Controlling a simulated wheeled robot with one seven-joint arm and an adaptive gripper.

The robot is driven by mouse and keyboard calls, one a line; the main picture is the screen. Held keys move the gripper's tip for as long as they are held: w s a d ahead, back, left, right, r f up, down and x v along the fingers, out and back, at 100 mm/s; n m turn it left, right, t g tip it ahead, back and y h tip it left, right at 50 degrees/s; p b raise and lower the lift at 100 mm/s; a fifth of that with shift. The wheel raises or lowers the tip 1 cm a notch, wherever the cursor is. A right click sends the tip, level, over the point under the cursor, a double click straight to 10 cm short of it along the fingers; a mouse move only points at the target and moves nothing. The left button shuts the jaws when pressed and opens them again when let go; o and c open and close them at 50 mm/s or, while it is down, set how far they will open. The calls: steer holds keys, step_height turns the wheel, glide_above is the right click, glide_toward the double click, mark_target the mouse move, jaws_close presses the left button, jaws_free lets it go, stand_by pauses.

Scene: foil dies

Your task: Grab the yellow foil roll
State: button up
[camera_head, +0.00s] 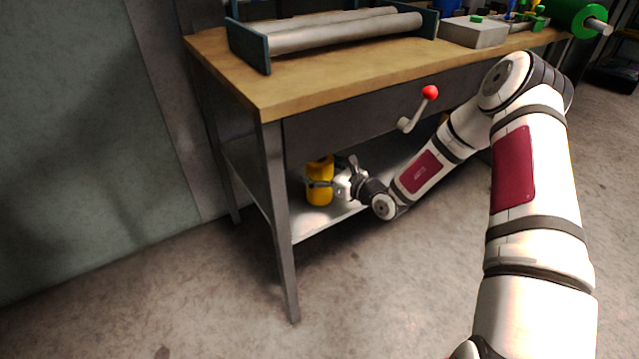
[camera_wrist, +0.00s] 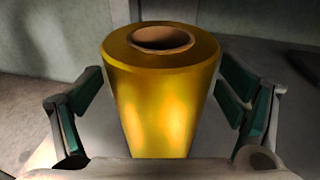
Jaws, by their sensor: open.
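The yellow foil roll (camera_head: 320,182) stands upright on the lower shelf (camera_head: 312,226) of the workbench, near its left end. In the wrist view the roll (camera_wrist: 160,85) fills the middle, with a brown hollow core at its top. My gripper (camera_head: 322,184) reaches in under the bench top at the roll. In the wrist view my gripper (camera_wrist: 155,118) is open, with one green-padded finger on each side of the roll. A gap shows between the roll and the left finger; the right finger is close to the roll, and contact cannot be told.
The wooden bench top (camera_head: 330,78) lies above the shelf. A crank with a red knob (camera_head: 430,93) sticks out of the bench front. A bench leg (camera_head: 278,220) stands left of the roll. Metal rollers (camera_head: 345,33) and a grey block (camera_head: 473,32) are on top.

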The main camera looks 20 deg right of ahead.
steer(key=shift+w, duration=0.15)
steer(key=shift+c, duration=0.6)
steer(key=c, duration=1.6)
steer(key=shift+o, duration=0.2)
steer(key=shift+r, duration=0.15)
